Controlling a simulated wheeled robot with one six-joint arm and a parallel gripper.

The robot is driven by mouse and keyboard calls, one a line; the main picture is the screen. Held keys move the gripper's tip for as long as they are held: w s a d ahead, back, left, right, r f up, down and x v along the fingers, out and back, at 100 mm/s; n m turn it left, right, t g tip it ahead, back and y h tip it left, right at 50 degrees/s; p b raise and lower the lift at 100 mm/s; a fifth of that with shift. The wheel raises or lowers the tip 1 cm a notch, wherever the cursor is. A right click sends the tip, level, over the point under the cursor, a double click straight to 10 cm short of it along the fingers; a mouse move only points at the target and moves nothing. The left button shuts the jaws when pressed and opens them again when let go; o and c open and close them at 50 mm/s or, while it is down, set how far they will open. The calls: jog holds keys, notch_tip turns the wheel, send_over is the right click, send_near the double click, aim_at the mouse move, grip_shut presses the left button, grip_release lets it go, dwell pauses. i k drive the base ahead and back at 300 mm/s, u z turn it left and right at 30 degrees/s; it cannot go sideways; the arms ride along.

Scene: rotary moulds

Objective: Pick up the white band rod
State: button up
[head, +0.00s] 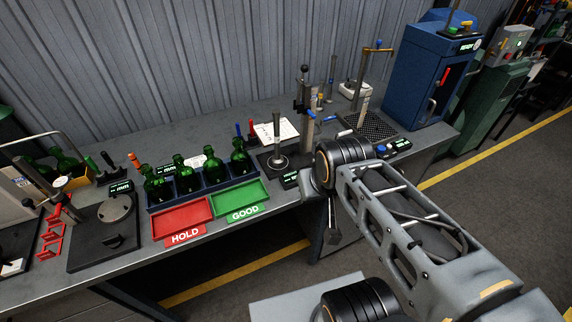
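I cannot make out a rod with a clear white band. My arm reaches in from the lower right to the bench's front edge. My gripper (334,222) seems to hang below the arm's far joint, dark and mostly hidden. Its fingers cannot be told apart. It is apart from these rods.
Green bottles (187,178) stand in a rack behind a red HOLD tray (183,215) and a green GOOD tray (240,200). Gauge stands (305,110) rise at the bench's middle. A blue cabinet (425,70) stands at the right end. A round plate fixture (115,208) sits left.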

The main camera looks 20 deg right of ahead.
aim_at(278, 160)
jog(key=z, duration=0.4)
jog(key=k, duration=0.25)
jog(key=u, duration=1.35)
jog(key=i, duration=0.5)
jog(key=u, duration=0.15)
